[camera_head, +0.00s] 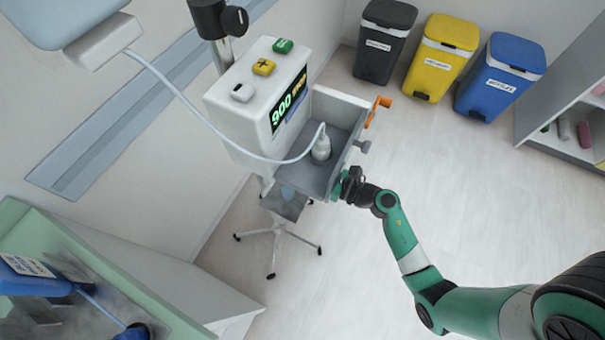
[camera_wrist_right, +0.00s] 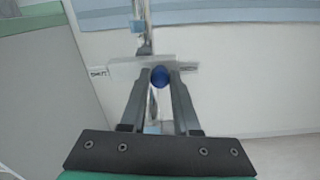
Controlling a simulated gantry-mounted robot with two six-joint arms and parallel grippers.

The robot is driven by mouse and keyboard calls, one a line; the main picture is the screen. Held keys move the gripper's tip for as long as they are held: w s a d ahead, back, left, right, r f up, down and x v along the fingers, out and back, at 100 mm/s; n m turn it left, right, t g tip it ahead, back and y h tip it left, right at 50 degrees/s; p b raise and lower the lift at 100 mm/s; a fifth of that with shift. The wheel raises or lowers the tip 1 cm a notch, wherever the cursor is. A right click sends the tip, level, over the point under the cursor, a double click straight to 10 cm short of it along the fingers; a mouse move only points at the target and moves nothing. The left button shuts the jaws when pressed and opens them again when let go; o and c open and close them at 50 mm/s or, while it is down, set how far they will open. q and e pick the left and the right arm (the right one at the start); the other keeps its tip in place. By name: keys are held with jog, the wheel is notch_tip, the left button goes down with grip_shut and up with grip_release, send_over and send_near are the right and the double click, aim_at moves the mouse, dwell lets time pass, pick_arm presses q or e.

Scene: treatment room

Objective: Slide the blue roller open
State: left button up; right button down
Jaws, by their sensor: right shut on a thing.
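The blue roller (camera_wrist_right: 159,77) shows as a round blue end between the fingertips of my right gripper (camera_wrist_right: 159,82) in the right wrist view. The fingers are closed on its two sides. Behind it is a pale grey housing (camera_wrist_right: 125,68) with a small label at its left end, too small to read surely. In the head view my right gripper (camera_head: 350,184) is at the lower right edge of the grey tray (camera_head: 318,178) on the white pump unit; the roller is hidden there. My left gripper is not in view.
The white unit (camera_head: 235,115) has a lit display (camera_head: 289,101) and a wheeled stand (camera_head: 273,232). An orange lever (camera_head: 376,108) sticks out nearby. Floor to the right is free; bins stand behind.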

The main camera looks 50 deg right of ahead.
jog(key=shift+f, duration=0.15)
jog(key=c, duration=0.6)
grip_release()
jog(key=shift+d, duration=0.3)
jog(key=shift+c, duration=0.2)
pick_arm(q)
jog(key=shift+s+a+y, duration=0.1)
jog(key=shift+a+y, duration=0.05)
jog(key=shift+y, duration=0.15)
pick_arm(e)
jog(key=shift+a, duration=0.1)
pick_arm(q)
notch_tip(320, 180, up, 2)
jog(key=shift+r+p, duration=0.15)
jog(key=shift+p, duration=1.05)
pick_arm(e)
jog(key=v, duration=1.1)
jog(key=shift+s, duration=0.3)
